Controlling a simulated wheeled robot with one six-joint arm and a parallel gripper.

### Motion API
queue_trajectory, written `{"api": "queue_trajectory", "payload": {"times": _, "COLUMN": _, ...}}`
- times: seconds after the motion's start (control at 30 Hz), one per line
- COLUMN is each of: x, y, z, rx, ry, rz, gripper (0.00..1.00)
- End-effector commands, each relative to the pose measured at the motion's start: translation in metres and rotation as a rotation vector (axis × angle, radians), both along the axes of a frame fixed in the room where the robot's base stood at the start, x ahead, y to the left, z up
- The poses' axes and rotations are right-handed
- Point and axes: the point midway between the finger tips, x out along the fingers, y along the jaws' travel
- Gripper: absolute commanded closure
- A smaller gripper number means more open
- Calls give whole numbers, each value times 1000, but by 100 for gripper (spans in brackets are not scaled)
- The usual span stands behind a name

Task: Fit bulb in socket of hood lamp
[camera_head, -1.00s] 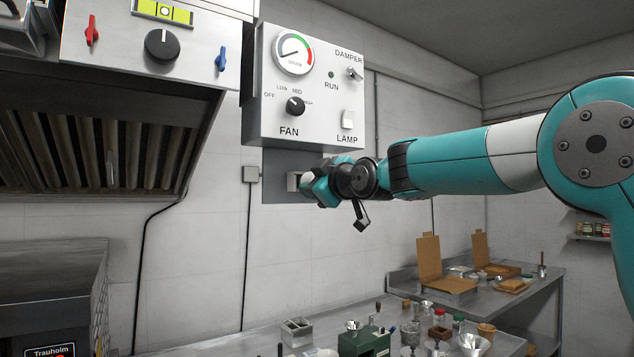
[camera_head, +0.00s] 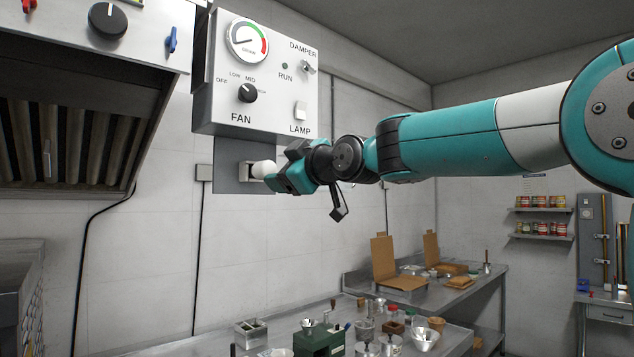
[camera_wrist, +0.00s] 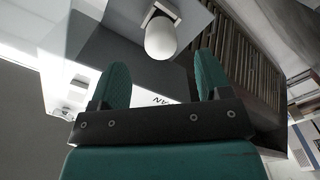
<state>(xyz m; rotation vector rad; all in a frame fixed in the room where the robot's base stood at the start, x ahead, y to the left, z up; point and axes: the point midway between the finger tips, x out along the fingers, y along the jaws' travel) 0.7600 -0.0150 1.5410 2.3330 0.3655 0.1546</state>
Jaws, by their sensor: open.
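A white bulb (camera_head: 263,169) sits at the lamp socket (camera_head: 246,171) on the grey plate below the fan control box. In the wrist view the bulb (camera_wrist: 160,38) points out from the socket's bracket (camera_wrist: 160,12), beyond my fingertips. My gripper (camera_head: 283,175) is just right of the bulb in the head view. In the wrist view my gripper (camera_wrist: 160,82) has its two teal fingers spread, with nothing between them. The bulb stands clear of the fingers. How deep its base sits in the socket is hidden.
The control box (camera_head: 262,75) with fan knob and lamp switch hangs just above my gripper. The hood (camera_head: 75,120) is at the left. Below, a steel bench (camera_head: 200,345) holds a green box (camera_head: 318,340) and several small items. The air right of the socket is free except for my arm.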

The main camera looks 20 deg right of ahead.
Motion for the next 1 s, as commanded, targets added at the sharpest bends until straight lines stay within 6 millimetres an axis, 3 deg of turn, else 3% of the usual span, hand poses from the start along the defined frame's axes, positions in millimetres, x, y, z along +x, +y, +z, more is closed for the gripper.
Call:
{"api": "queue_trajectory", "payload": {"times": 0.2, "x": -54, "y": -18, "z": -4, "rx": -1, "ry": -4, "rz": -4, "gripper": 29}}
{"api": "queue_trajectory", "payload": {"times": 0.4, "x": -85, "y": -28, "z": -2, "rx": 0, "ry": -3, "rz": -3, "gripper": 29}}
{"api": "queue_trajectory", "payload": {"times": 0.6, "x": -96, "y": -31, "z": -1, "rx": -1, "ry": 0, "rz": -1, "gripper": 29}}
{"api": "queue_trajectory", "payload": {"times": 1.0, "x": -96, "y": -31, "z": 0, "rx": 0, "ry": -1, "rz": -1, "gripper": 29}}
